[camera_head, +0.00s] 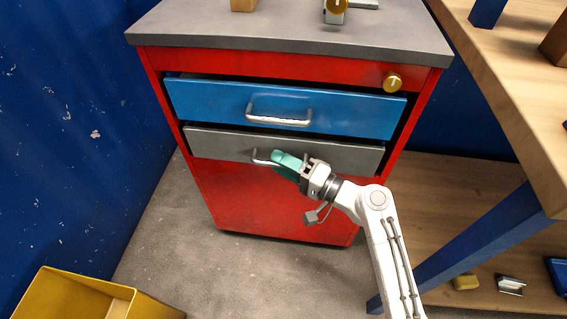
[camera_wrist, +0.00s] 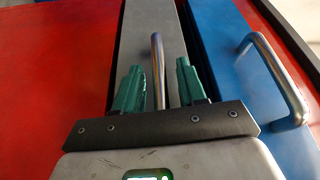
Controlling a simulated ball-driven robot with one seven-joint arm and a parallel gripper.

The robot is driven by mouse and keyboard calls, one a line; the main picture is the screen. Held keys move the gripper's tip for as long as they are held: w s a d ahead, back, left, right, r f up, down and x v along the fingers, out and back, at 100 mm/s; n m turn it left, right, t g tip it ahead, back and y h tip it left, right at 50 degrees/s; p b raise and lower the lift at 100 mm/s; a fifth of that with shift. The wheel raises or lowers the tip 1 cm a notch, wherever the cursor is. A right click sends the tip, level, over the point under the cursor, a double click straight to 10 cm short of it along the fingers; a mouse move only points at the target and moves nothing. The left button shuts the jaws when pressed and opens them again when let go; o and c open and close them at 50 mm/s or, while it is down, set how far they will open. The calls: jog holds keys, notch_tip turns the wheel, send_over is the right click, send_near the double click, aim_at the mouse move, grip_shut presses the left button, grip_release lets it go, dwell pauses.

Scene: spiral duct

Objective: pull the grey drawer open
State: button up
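The grey drawer (camera_head: 345,157) is in the red cabinet, just under the blue drawer. Its front stands slightly out from the cabinet body. Its metal handle (camera_head: 260,158) is partly hidden by my gripper in the head view. My gripper (camera_head: 280,161) reaches the handle from the lower right. In the wrist view, my gripper (camera_wrist: 159,85) is open, with one teal finger on each side of the handle bar (camera_wrist: 158,62). Gaps show between the bar and both fingers. The grey drawer front (camera_wrist: 136,35) runs behind them.
The blue drawer (camera_head: 200,101) stands a little out, with its handle (camera_head: 280,120) just above my gripper. A wooden workbench (camera_head: 520,85) with a blue leg (camera_head: 480,240) is at right. A yellow bin (camera_head: 75,300) stands at lower left. Floor is clear before the cabinet's left side.

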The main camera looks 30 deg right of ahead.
grip_shut()
dwell(0.3)
jog(key=shift+s, duration=0.1)
